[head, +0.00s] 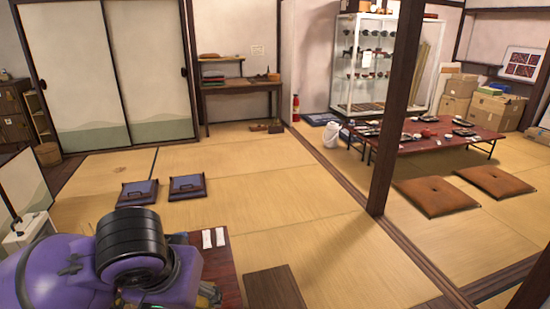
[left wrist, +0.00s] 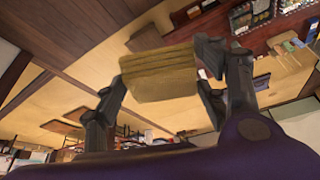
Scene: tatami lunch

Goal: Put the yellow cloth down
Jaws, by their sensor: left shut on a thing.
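The yellow cloth (left wrist: 158,75) shows in the left wrist view as a folded, layered, mustard-coloured pad. My left gripper (left wrist: 166,78) is shut on it, with one finger at each side of the cloth. The cloth appears held clear of surfaces, with floor and furniture behind it. In the head view my purple left arm fills the lower left corner; the cloth and the fingertips cannot be made out there. My right gripper is in neither view.
A low reddish table (head: 224,258) with two white items (head: 213,238) is partly hidden behind my left arm. A dark brown board (head: 273,288) lies beside it. Two purple floor seats (head: 138,192) stand beyond. A set long table (head: 430,140) is at right, past a post (head: 393,115). The middle tatami is clear.

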